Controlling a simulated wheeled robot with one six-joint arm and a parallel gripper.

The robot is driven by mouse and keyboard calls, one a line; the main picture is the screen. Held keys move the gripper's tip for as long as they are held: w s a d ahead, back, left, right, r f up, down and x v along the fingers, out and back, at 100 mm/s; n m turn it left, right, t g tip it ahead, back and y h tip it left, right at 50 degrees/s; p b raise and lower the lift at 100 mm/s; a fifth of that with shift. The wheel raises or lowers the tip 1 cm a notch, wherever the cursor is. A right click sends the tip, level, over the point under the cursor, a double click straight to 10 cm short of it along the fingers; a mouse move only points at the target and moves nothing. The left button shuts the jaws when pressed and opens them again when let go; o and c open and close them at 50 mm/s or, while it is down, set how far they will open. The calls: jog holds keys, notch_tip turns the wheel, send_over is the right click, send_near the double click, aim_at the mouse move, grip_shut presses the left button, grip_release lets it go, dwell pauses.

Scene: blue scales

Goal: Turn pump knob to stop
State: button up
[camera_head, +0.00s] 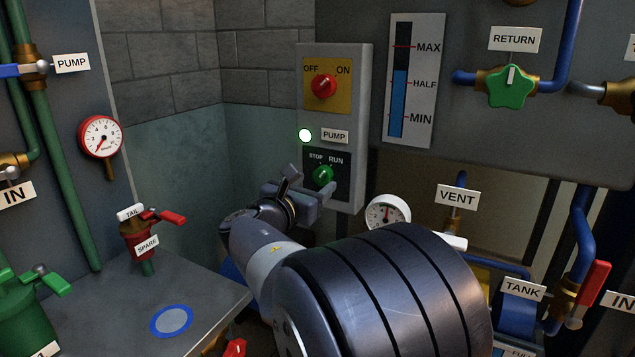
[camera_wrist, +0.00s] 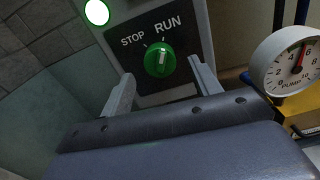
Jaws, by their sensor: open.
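The green pump knob (camera_head: 323,175) sits on a dark plate marked STOP and RUN, low on the grey pump panel (camera_head: 350,110). In the wrist view the knob (camera_wrist: 159,60) shows a pale pointer mark that points up, towards the RUN side. My gripper (camera_head: 303,184) is open and empty, just in front of the panel. In the wrist view its two fingers stand left and right of the knob, a little below it. I cannot tell whether either finger touches it. The pump lamp (camera_head: 305,135) above the knob is lit.
A red OFF/ON switch (camera_head: 324,86) is higher on the same panel. A round pump gauge (camera_head: 388,214) is right of the knob, with the VENT piping beyond. A bench (camera_head: 205,290) with the SPARE valve (camera_head: 140,235) stands at the left.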

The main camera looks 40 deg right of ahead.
aim_at(322, 177)
jog(key=shift+x, duration=1.5)
jog(key=c, duration=1)
